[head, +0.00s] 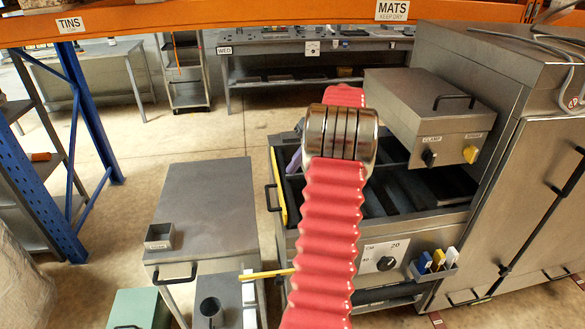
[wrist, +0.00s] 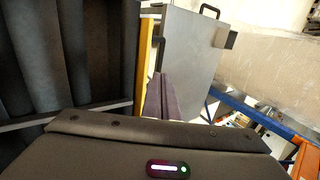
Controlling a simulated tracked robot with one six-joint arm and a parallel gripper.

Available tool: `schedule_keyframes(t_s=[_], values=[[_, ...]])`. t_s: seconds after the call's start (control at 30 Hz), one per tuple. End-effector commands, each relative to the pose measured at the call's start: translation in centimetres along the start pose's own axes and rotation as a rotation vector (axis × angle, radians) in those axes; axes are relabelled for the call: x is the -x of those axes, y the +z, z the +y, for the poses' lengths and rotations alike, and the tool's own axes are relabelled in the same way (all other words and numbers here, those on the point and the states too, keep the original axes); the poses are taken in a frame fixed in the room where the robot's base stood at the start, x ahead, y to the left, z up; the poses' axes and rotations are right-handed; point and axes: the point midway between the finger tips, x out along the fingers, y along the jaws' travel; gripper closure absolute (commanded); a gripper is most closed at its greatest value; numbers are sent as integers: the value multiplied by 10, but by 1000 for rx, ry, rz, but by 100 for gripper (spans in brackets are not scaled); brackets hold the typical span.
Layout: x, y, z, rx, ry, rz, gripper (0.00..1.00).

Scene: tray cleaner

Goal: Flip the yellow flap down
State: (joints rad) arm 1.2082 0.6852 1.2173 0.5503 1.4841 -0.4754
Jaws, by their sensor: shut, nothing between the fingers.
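The yellow flap (head: 280,187) is a narrow strip along the left side of the steel tray machine (head: 376,254). It appears to stand upright at that edge. It also shows in the wrist view (wrist: 146,50), as a long strip beside the dark tray interior. My gripper (head: 294,160) shows as a small purple piece left of my red arm, near the flap's far end; the arm hides the rest. In the wrist view my purple gripper (wrist: 161,82) is shut and empty, just right of the flap. I cannot tell whether they touch.
A steel cabinet (head: 207,210) with a small box (head: 160,236) stands left of the machine. A lidded box (head: 430,105) sits at the machine's back right. A yellow bar (head: 267,274) sticks out low in front. An orange beam (head: 230,22) crosses above.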

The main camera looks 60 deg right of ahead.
Motion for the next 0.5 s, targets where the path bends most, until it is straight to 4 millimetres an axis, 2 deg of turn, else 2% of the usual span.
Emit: schedule_keyframes(t_s=[0.5], values=[[-80,0,-1,0,0,-2,100]])
